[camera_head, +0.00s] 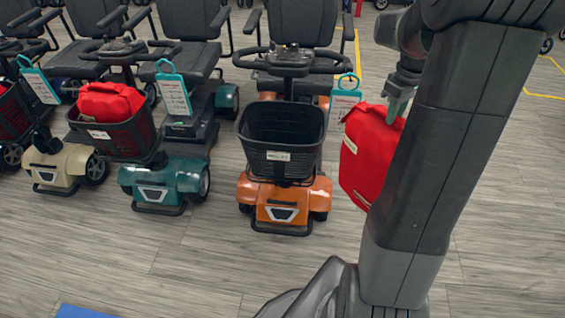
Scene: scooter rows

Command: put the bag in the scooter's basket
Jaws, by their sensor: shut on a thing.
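My gripper (398,104) is shut on the top of a red bag (366,158), which hangs from it to the right of the orange scooter. My arm hides the bag's right side. The orange scooter (284,200) stands in the middle of the view, facing me. Its black basket (281,135) looks empty inside and has a white label on its front. The bag hangs apart from the basket, with a gap between them in the picture.
A teal scooter (163,182) to the left has another red bag (109,102) in its basket. A beige scooter (60,167) stands farther left. Tags hang from the handlebars, one (346,98) between the orange scooter's basket and my held bag.

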